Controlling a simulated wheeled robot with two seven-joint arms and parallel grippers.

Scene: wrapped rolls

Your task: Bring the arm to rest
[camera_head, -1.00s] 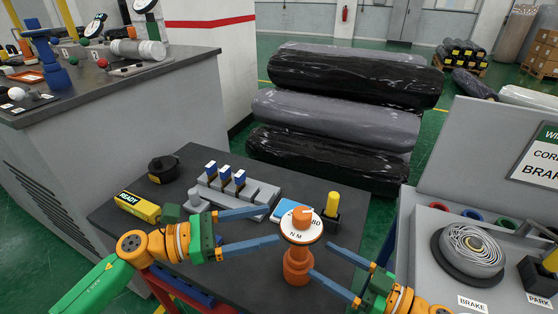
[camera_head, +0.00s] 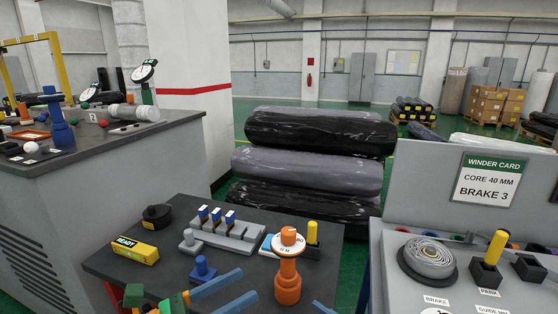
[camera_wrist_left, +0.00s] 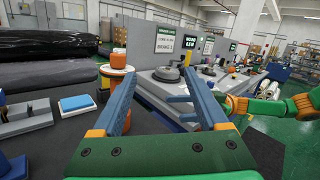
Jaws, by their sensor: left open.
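My left gripper (camera_head: 250,283) is low in the head view, open and empty, its blue fingers apart over the dark table. In the left wrist view its open fingers (camera_wrist_left: 127,92) point ahead with nothing between them. The orange torque stand with a white dial (camera_head: 287,265) stands upright beyond and to the right of them, apart from the fingers. My right gripper (camera_wrist_left: 176,108) shows at the right in the left wrist view, its two blue fingers apart and empty. In the head view only a blue fingertip of it shows at the bottom edge.
The dark table (camera_head: 170,280) holds a yellow READY box (camera_head: 135,250), a black round piece (camera_head: 157,216), a grey block with blue-topped pegs (camera_head: 225,230), a blue peg (camera_head: 203,270) and a yellow-handled piece (camera_head: 312,238). A grey winder console (camera_head: 400,215) stands right; wrapped rolls (camera_head: 310,170) lie behind.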

